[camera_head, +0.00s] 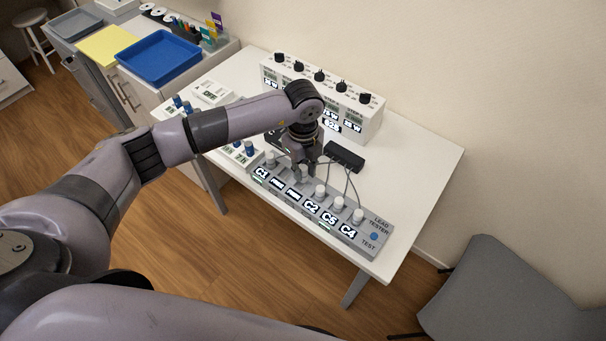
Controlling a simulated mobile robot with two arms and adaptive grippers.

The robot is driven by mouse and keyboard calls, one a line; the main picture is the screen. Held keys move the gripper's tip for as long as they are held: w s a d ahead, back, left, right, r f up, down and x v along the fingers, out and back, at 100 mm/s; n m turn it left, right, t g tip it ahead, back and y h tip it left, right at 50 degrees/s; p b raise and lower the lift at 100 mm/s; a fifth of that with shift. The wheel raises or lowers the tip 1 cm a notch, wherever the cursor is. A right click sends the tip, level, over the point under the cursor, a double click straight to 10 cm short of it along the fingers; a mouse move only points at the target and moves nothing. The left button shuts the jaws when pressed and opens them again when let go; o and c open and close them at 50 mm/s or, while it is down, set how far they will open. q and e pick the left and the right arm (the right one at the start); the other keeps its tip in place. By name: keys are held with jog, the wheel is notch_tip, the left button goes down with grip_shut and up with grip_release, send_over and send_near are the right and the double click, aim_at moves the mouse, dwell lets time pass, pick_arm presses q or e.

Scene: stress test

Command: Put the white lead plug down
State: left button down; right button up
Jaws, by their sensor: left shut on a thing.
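A grey lead tester (377,226) lies along the front of the white table, with labels such as C1, C2, C5 and C4. Several white lead plugs stand in a row on it; one white plug (304,173) is directly under my left gripper (301,166). My left gripper points down and is shut on that plug at the tester's left half. Whether the plug sits in a socket or just above it I cannot tell. Another white plug (358,216) stands near C4. My right gripper is not in view.
A white box with black knobs (364,117) stands at the table's back. A small black box (344,156) with cables lies behind the tester. A blue tray (159,58) is on the left cabinet. A grey chair (495,290) stands at the right. The table's right end (425,165) is clear.

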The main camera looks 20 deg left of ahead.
aim_at(303, 178)
pick_arm(q)
notch_tip(303, 178, down, 4)
jog(key=shift+r+p, duration=0.25)
jog(key=shift+p, duration=0.05)
jog(key=shift+f, duration=0.4)
jog(key=c, duration=1.8)
grip_release()
jog(key=shift+r, duration=0.1)
jog(key=o, duration=0.3)
jog(key=shift+o, duration=0.2)
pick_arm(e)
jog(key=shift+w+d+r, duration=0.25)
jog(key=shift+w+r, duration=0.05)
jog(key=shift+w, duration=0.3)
